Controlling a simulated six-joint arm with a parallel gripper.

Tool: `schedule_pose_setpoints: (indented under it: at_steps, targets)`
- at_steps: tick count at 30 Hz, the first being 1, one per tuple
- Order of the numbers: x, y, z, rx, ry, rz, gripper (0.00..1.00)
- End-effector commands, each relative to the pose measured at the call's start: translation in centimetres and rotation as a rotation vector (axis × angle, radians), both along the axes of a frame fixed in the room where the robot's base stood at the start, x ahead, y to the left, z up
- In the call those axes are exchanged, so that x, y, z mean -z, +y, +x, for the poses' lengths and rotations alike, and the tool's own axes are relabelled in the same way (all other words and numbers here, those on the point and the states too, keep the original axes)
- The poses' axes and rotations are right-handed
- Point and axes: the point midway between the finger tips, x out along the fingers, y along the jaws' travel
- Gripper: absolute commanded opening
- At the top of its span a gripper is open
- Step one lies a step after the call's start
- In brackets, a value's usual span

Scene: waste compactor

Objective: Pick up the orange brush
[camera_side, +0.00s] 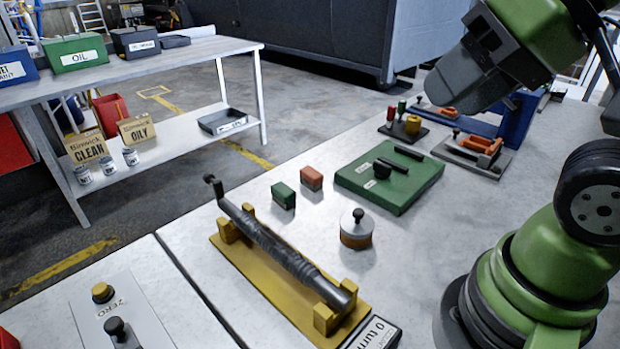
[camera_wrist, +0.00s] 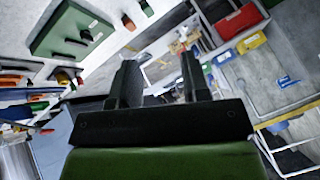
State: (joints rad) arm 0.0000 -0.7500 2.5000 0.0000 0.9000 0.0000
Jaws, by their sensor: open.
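A small orange block (camera_side: 311,178) with a darker lower part stands on the grey table in the side view; it looks like the orange brush. A matching green block (camera_side: 284,195) stands just left of it, a small gap apart. In the wrist view the orange block (camera_wrist: 128,22) shows small near the top, with the green block (camera_wrist: 147,8) to its right. My gripper (camera_wrist: 158,78) is open and empty in the wrist view, its dark fingers apart. It is well away from the orange block. In the side view its fingertips are not clear.
A green plate (camera_side: 390,177) with dark handles lies right of the blocks. A knobbed round pot (camera_side: 356,232) and a dark bar on a yellow stand (camera_side: 230,254) are nearer the camera. Other orange pieces (camera_side: 482,145) lie on a grey tray behind. Bare table surrounds the blocks.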

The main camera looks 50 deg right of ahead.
Motion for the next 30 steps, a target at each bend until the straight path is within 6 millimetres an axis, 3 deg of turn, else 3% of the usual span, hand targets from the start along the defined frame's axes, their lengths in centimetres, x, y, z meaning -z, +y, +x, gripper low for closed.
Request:
schedule_pose_setpoints:
  at_steps: [3, 6, 17, 20, 25, 30]
  targets:
    - [0.0, 0.0, 0.0, 0.000, 0.000, 0.000, 0.43]
    - [0.0, 0.0, 0.0, 0.000, 0.000, 0.000, 0.64]
    - [-0.2, -0.1, 0.8, -0.002, 0.007, -0.009, 0.64]
    - [-0.5, -0.5, 2.8, -0.008, 0.022, -0.034, 0.64]
    - [-0.2, -2.0, 8.9, -0.030, 0.058, -0.101, 0.64]
    - [2.2, -4.2, 15.3, -0.062, 0.098, -0.171, 0.64]
